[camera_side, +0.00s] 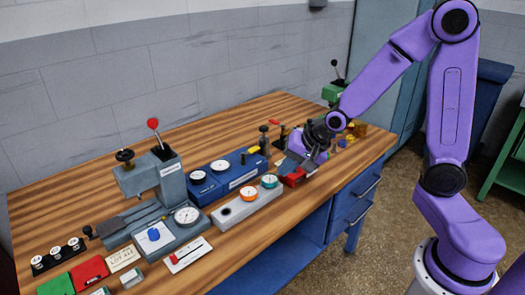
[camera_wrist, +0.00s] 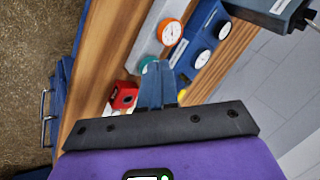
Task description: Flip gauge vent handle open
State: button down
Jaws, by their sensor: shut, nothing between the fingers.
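My gripper (camera_side: 288,165) is shut and empty, low over the right part of the bench. Its blue fingers also show in the wrist view (camera_wrist: 158,72), pressed together beside the gauges. A blue gauge box (camera_side: 225,176) has two white dials and a yellow part (camera_side: 253,150) at its right end. In the wrist view a bit of yellow (camera_wrist: 182,94) shows beside the fingers. A grey block (camera_side: 233,211) carries an orange-rimmed dial (camera_side: 248,194) and a teal-rimmed dial (camera_side: 270,181). Which part is the vent handle I cannot tell; the fingers may hide some of it.
A red block (camera_side: 292,178) lies just below my gripper, near the bench's front edge; it also shows in the wrist view (camera_wrist: 123,95). A grey press (camera_side: 165,185) with a red-knobbed lever stands left. A green device (camera_side: 332,92) stands behind. Small brass parts (camera_side: 360,130) lie right.

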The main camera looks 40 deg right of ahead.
jog(key=w+d+f+m+t+h, duration=0.1)
jog(key=w+d+m+t+h, duration=0.1)
jog(key=w+d+m, duration=0.5)
jog(key=shift+w+d+m+t, duration=0.3)
jog(key=shift+d+m+t, duration=0.2)
jog(key=shift+d+m, duration=0.55)
jog(key=shift+d+f, duration=0.1)
send_near(250, 152)
jog(key=w+d+f, duration=0.2)
jog(key=w+f, duration=0.2)
jog(key=f, duration=0.1)
jog(key=shift+f, duration=0.25)
jog(key=shift+d, duration=0.1)
